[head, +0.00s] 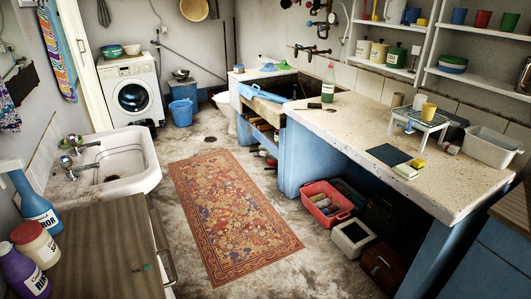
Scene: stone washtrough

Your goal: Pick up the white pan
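A white rectangular pan (490,147), deep like a basin, stands upright on the far right end of the speckled stone counter (355,126). Its open top faces up and it looks empty. A small dark pan-like vessel (181,74) sits on a blue cabinet at the back, and its colour is hard to tell. Neither of my grippers shows in the head view.
A small white rack (418,120) with a yellow cup (428,110) stands left of the pan. A dark cloth (389,154) lies in front. A red crate (328,203) and boxes stand under the counter. The patterned rug (232,215) has clear floor around it.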

